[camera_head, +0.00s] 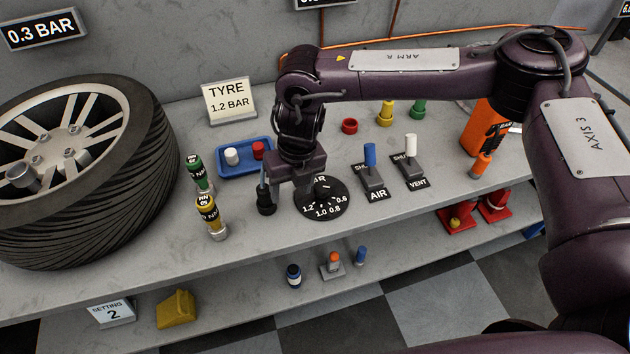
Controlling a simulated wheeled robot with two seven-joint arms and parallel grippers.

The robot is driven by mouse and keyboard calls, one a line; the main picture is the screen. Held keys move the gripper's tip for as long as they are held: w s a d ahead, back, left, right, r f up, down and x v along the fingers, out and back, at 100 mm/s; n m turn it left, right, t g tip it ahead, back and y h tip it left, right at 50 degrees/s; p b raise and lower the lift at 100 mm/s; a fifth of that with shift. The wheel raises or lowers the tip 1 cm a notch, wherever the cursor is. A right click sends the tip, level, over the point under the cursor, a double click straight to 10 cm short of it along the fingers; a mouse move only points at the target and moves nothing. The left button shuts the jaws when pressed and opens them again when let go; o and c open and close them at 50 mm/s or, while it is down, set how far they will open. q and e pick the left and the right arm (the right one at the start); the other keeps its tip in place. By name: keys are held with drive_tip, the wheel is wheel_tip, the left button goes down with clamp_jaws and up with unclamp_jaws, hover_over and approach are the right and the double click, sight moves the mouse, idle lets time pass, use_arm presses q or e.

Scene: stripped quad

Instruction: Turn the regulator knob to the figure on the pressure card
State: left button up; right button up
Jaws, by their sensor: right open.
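The pressure card (229,101) stands at the back of the bench and reads "TYRE 1.2 BAR". The regulator's round black dial (322,208) lies on the bench with white figures 1.2, 1.0, 0.8 and 0.6 along its near side. My right gripper (289,200) is open and points down at the dial's left side, overlapping its edge in the picture. It covers part of the dial, and I cannot make out the knob or its setting clearly. I cannot tell whether the fingers touch anything. My left gripper is not in view.
Left stands a tyre (130,215), with green (197,172) and yellow (210,215) tools beside it. A blue tray (232,170) lies behind the gripper. AIR (370,157) and VENT (411,148) levers stand right of the dial. A lower shelf holds small items.

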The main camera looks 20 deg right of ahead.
wheel_tip(320, 180, up, 4)
drive_tip(key=h, duration=0.2)
hover_over(322, 186)
drive_tip(key=shift+f+m, duration=0.1)
drive_tip(key=shift+m, duration=0.2)
drive_tip(key=shift+d+f, duration=0.1)
drive_tip(key=shift+f, duration=0.15)
wheel_tip(322, 186, down, 7)
drive_tip(key=shift+f+p, duration=0.1)
drive_tip(key=shift+p, duration=0.5)
drive_tip(key=shift+c, duration=0.4)
drive_tip(key=c, duration=0.9)
